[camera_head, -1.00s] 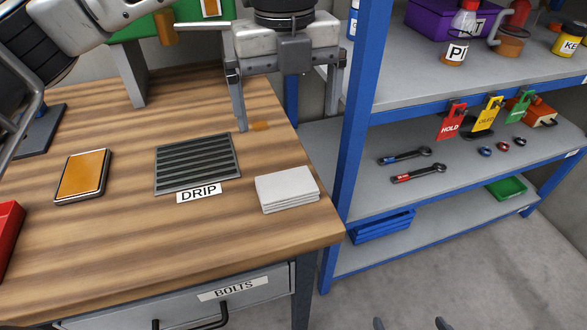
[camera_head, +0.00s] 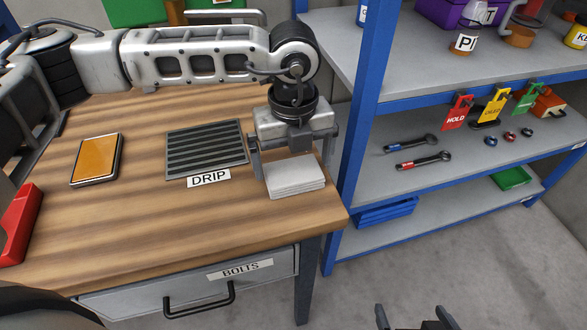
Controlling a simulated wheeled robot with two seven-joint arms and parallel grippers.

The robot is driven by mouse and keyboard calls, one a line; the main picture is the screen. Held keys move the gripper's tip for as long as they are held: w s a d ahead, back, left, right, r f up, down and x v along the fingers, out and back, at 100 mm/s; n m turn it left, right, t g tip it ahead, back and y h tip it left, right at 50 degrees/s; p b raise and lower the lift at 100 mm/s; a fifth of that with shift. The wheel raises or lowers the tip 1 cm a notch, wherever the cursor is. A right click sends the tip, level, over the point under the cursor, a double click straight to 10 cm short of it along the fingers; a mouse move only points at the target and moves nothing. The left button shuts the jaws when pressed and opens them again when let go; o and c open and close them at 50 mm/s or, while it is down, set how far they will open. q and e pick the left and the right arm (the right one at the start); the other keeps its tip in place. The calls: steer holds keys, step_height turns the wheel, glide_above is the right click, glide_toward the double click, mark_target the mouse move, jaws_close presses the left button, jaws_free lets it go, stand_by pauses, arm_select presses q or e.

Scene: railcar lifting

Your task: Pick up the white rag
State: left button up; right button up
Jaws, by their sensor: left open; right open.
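The white rag (camera_head: 296,181) lies folded in a flat stack on the wooden workbench (camera_head: 215,225), near its right end. My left gripper (camera_head: 293,178) points down over the rag. It is open, with one finger at the rag's left side and the other at its right side. Whether the fingers touch the rag cannot be told. The gripper body hides the rag's far edge. My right gripper (camera_head: 412,318) shows only its two fingertips at the bottom edge, apart and empty, over the floor.
A grey drip grate (camera_head: 206,149) with a DRIP label lies left of the rag. An orange pad (camera_head: 96,159) and a red object (camera_head: 18,225) are farther left. A blue-framed shelf (camera_head: 350,140) with tools stands close to the bench's right. A BOLTS drawer (camera_head: 200,286) is below.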

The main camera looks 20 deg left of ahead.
arm_select(q)
steer(key=shift+f, duration=0.9)
steer(key=c, duration=0.8)
